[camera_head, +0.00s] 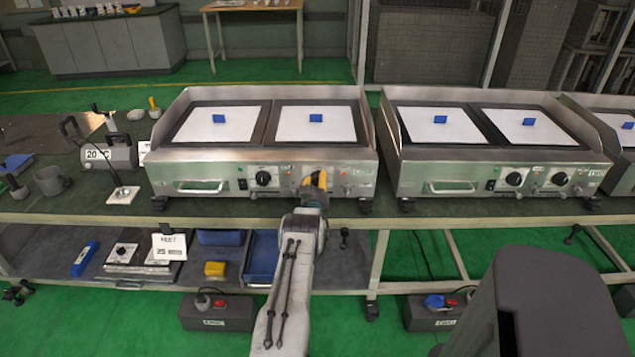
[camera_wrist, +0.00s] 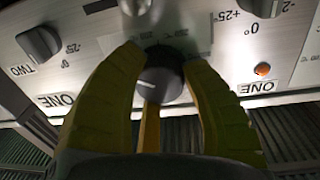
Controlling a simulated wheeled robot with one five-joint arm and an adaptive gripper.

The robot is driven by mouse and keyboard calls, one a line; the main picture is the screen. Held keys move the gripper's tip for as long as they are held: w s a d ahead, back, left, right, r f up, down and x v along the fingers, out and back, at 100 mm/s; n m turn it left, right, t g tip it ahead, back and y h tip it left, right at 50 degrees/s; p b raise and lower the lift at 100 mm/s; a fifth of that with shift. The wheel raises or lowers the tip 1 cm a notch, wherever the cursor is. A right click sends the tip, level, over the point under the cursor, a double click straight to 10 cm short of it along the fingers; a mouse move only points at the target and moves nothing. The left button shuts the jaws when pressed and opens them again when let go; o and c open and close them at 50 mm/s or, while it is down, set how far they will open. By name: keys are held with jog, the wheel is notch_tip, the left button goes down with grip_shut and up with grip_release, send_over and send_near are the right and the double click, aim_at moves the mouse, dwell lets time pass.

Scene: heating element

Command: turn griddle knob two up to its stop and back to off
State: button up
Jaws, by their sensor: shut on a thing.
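My gripper (camera_head: 316,180) is at the front panel of the left griddle (camera_head: 350,162), in front of its right-hand knob position. In the wrist view, my yellow fingers (camera_wrist: 165,85) are shut on a round black knob (camera_wrist: 163,72), one finger on each side. The knob's own label is not clear. Another black knob (camera_head: 263,178) on the same griddle stands free to the left in the head view.
Small grey knobs stand close by in the wrist view, one (camera_wrist: 40,43) above a "TWO" label. An orange lamp (camera_wrist: 262,69) is at right. A second griddle (camera_head: 497,150) stands to the right on the bench. A drawer handle (camera_head: 199,187) sticks out at left.

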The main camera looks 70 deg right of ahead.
jog(key=b, duration=0.2)
jog(key=shift+f+b, duration=0.3)
jog(key=shift+c, duration=0.4)
jog(key=m+b, duration=0.1)
jog(key=b, duration=0.4)
jog(key=shift+f, duration=0.2)
jog(key=m+b, duration=0.2)
jog(key=b, duration=1.1)
jog(key=shift+r+m+b, duration=0.1)
jog(key=shift+m+b, duration=0.25)
jog(key=shift+m, duration=0.05)
jog(key=m+b, duration=0.1)
jog(key=b, duration=0.2)
jog(key=shift+r, duration=0.1)
jog(key=shift+b, duration=0.45)
jog(key=m+b, duration=0.2)
jog(key=b, duration=0.2)
jog(key=shift+w+r+m+y+b, duration=0.1)
jog(key=shift+m+y+b, duration=0.2)
jog(key=shift+m, duration=0.1)
jog(key=shift+r+m+b, duration=0.1)
jog(key=shift+m+b, duration=0.5)
jog(key=shift+b, duration=0.2)
jog(key=shift+w+r, duration=0.1)
jog(key=shift+r, duration=0.05)
